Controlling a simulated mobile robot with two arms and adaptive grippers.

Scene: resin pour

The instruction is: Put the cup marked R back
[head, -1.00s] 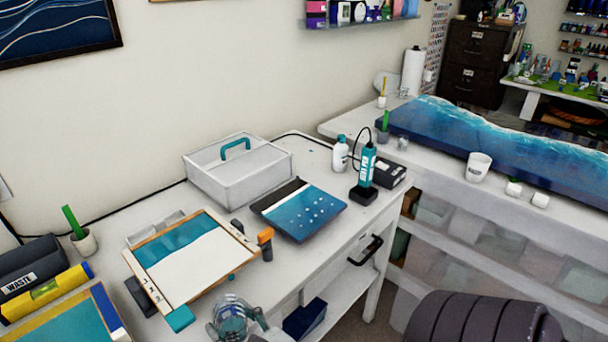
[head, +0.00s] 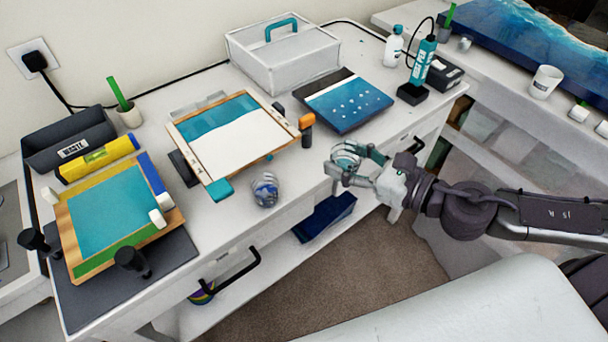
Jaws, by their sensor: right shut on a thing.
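My right gripper (head: 345,168) comes in from the right and is shut on a clear cup (head: 346,152) with teal in it. It holds the cup beside the front edge of the white table, in front of the blue seascape panel. A second clear cup (head: 265,188) stands on the table near its front edge, to the left of the gripper and apart from it. I cannot read an R on either cup. My left gripper is not in view.
A framed teal-and-white panel (head: 210,178) lies behind the standing cup, with an orange-handled tool (head: 306,122) at its right. A white caddy (head: 285,75), a heat tool (head: 422,62) and a white bottle (head: 393,45) stand further back.

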